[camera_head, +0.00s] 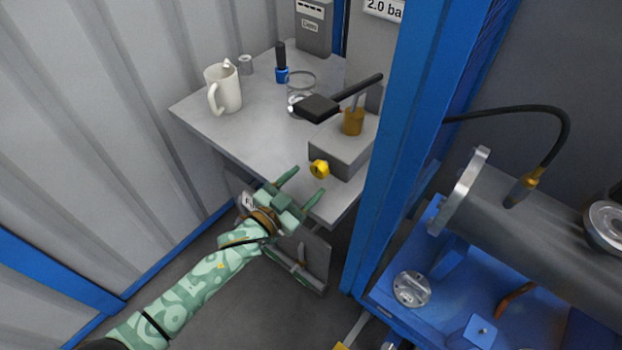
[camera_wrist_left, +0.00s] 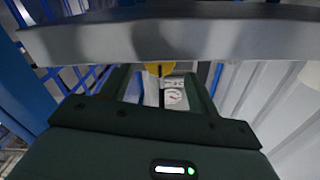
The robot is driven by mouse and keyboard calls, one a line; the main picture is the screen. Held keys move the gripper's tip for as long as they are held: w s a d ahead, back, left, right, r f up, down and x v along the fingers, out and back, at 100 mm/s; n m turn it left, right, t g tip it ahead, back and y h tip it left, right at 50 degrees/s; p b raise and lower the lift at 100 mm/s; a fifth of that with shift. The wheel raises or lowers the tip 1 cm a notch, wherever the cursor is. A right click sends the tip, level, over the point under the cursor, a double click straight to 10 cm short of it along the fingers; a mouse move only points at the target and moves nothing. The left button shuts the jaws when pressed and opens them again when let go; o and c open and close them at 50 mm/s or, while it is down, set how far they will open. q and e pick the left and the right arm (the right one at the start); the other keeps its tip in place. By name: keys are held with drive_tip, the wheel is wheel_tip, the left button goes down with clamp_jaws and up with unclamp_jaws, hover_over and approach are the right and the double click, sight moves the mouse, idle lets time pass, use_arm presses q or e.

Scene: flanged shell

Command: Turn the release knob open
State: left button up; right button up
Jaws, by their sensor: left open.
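A small yellow knob (camera_head: 319,169), likely the release knob, sits on the near face of a grey block (camera_head: 345,150) on the grey bench. It also shows as a yellow piece (camera_wrist_left: 158,69) in the left wrist view, partly cut off by a grey edge. My left gripper (camera_head: 307,184) is open and empty near the bench's front edge, its fingers pointing toward the knob. It appears short of the knob, with none of the knob between the fingers. In the wrist view its dark green fingers (camera_wrist_left: 160,88) spread either side of the knob's line. My right gripper is not in view.
A grey slab edge (camera_wrist_left: 160,38) crosses the wrist view close above the fingers. A black-handled lever (camera_head: 340,98) overhangs the block. A white mug (camera_head: 225,90), glass jar (camera_head: 300,92) and blue bottle (camera_head: 281,74) stand behind. A blue post (camera_head: 405,130) rises at the right.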

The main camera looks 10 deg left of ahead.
sight(316, 173)
use_arm(q)
drive_tip(key=shift+x, duration=1.5)
drive_tip(key=c, duration=1)
drive_tip(key=shift+o, duration=0.2)
